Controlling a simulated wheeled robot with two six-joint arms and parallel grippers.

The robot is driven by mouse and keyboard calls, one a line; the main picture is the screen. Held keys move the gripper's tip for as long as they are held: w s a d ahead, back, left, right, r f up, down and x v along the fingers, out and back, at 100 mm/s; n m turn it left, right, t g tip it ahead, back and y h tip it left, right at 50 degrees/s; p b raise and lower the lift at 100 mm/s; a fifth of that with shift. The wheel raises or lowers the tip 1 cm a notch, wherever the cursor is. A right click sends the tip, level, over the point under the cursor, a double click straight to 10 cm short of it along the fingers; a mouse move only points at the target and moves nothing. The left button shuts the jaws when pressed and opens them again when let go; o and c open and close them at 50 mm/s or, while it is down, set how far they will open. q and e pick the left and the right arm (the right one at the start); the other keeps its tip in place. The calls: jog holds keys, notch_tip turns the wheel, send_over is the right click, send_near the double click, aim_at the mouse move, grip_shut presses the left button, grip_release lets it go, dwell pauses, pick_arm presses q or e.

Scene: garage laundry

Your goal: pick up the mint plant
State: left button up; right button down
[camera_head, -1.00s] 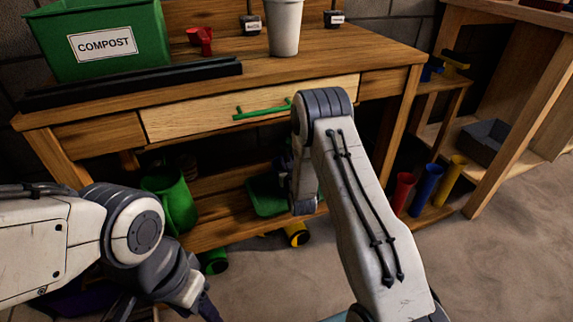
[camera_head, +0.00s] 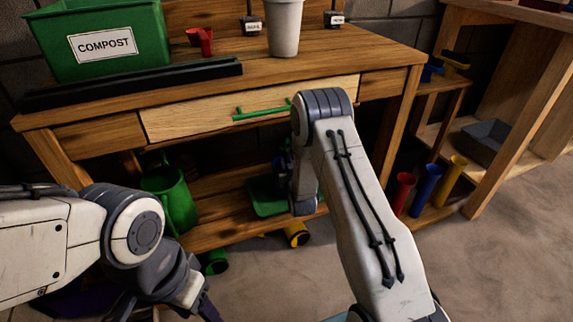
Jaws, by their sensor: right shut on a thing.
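I cannot make out a mint plant with leaves in this view. A white pot (camera_head: 285,27) stands on the workbench, its top cut off by the picture edge. My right gripper (camera_head: 281,168) is low under the bench front, beside the green tray on the lower shelf. It is mostly hidden behind my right arm and in shadow. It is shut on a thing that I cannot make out. My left gripper (camera_head: 205,306) is at the bottom edge, mostly cut off, so its jaws do not show.
The wooden workbench (camera_head: 340,62) bears a green compost bin (camera_head: 60,50), a dark bar (camera_head: 130,84) and a red scoop (camera_head: 205,42). A drawer with a green handle (camera_head: 255,114) is shut. Below are a green watering can (camera_head: 178,205) and a green tray (camera_head: 266,200).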

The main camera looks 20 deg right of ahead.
aim_at(289, 140)
dwell(0.7)
notch_tip(289, 140, up, 9)
jog(key=p, duration=0.4)
jog(key=shift+f, duration=0.15)
jog(key=shift+r, duration=0.4)
jog(key=y+b, duration=0.1)
jog(key=b, duration=0.3)
jog(key=n+y+b, duration=0.1)
jog(key=b, duration=0.4)
jog(key=shift+w+a+r+n, duration=0.1)
jog(key=shift+w+n, duration=0.2)
jog(key=shift+s+r+y+b, duration=0.15)
jog(key=shift+y+b, duration=0.15)
jog(key=shift+b, duration=0.35)
jog(key=shift+n, duration=0.3)
notch_tip(289, 140, down, 10)
jog(key=b, duration=0.6)
jog(key=shift+r, duration=0.2)
